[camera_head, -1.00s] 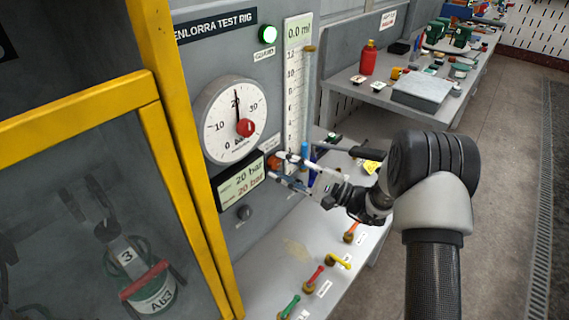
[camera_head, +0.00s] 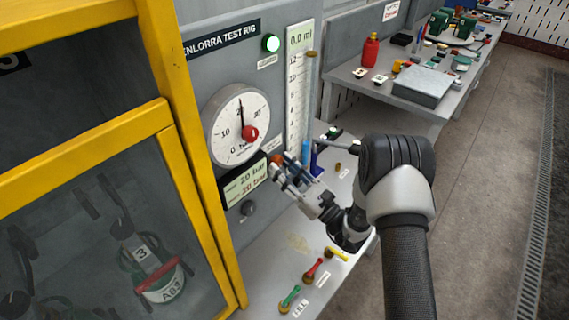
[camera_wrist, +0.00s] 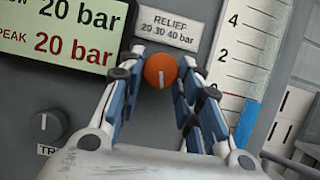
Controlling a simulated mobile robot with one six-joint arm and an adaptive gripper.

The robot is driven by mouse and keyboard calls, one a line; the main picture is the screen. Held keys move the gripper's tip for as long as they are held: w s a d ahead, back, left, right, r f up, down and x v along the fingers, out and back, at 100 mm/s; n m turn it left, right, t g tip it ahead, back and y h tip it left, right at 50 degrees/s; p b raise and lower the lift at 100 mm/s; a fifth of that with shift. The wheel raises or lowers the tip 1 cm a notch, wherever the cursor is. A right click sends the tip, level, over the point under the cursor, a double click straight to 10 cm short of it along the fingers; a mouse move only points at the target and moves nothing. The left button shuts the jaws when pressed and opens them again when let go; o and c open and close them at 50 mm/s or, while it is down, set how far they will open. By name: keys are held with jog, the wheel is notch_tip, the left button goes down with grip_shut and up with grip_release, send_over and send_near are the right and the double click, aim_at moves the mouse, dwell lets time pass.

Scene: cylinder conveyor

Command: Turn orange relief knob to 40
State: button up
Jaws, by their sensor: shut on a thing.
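The orange relief knob (camera_wrist: 160,69) is on the grey panel, between my gripper's fingertips in the wrist view. Its white mark runs nearly vertical in that picture. My gripper (camera_wrist: 160,77) is shut on the knob, with one blue-padded finger on each side. In the head view my gripper (camera_head: 283,172) is at the panel, and only a bit of the orange knob shows behind the fingers. The relief label (camera_wrist: 168,29) above the knob reads 20 30 40 bar. The display (camera_wrist: 60,32) shows 20 bar and peak 20 bar.
A round gauge (camera_head: 228,116) with a red hub is above the display. A grey trim knob (camera_wrist: 45,124) is at lower left. A measuring tube (camera_head: 308,105) stands right of the gripper. Red, yellow and green valve handles (camera_head: 313,269) are on the bench below.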

jog(key=shift+s+m+t+h+p, duration=0.1)
jog(key=shift+m+t+h+p, duration=0.45)
jog(key=shift+m, duration=0.75)
jog(key=o, duration=0.8)
